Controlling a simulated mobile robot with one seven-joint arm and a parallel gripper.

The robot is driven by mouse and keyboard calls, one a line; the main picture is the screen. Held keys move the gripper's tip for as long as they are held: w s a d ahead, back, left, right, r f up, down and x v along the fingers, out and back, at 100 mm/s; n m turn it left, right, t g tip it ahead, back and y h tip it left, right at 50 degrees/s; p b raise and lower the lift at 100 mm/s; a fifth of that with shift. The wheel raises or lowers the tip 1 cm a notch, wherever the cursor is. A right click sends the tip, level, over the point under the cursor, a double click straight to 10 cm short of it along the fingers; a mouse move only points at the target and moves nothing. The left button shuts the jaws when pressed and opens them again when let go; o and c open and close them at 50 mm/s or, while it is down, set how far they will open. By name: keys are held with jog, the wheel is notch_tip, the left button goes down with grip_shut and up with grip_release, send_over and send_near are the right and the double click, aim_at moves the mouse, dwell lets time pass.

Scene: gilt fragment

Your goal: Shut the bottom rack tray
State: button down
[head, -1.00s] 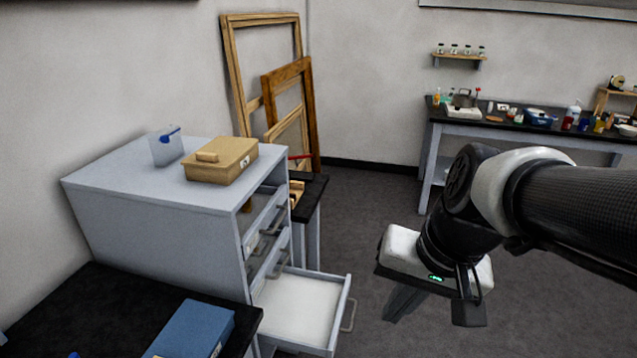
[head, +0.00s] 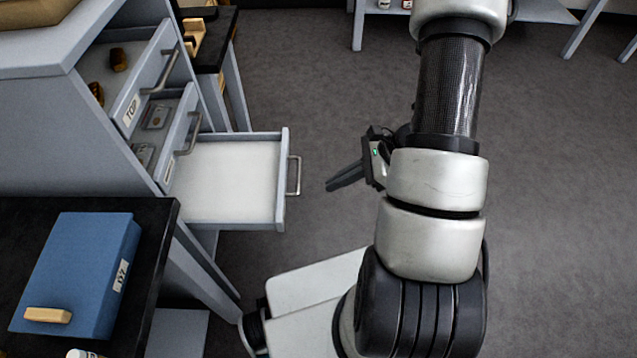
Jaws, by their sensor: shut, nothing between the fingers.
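The bottom rack tray (head: 228,181) is pulled far out of the grey cabinet (head: 60,120) in the head view. It is white inside and looks empty. Its metal handle (head: 294,175) is on its right-hand front. My gripper (head: 330,186) is to the right of the handle, pointing left towards it, with a gap of floor showing between them. Its fingers are shut and hold nothing. Above the bottom tray, the middle tray (head: 180,135) and the tray labelled TOP (head: 146,85) are partly out, with small items inside.
A black table (head: 160,225) with a blue box (head: 75,270) stands in front of the cabinet. Another dark table (head: 222,35) is behind it. Open floor (head: 300,80) lies to the right of the trays.

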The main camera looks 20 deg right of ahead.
jog(key=shift+w+a+r+b+x, duration=0.1)
jog(key=shift+a+r+b+x, duration=0.25)
jog(key=shift+x, duration=1.55)
jog(key=shift+w+a+r+b+x, duration=0.1)
jog(key=shift+a+r+b+x, duration=0.25)
jog(key=shift+x, duration=1.6)
jog(key=shift+w+a+r+b+x, duration=0.15)
jog(key=shift+a+r+b+x, duration=0.25)
jog(key=shift+x, duration=1.5)
jog(key=shift+d+f, duration=0.1)
jog(key=shift+d, duration=0.05)
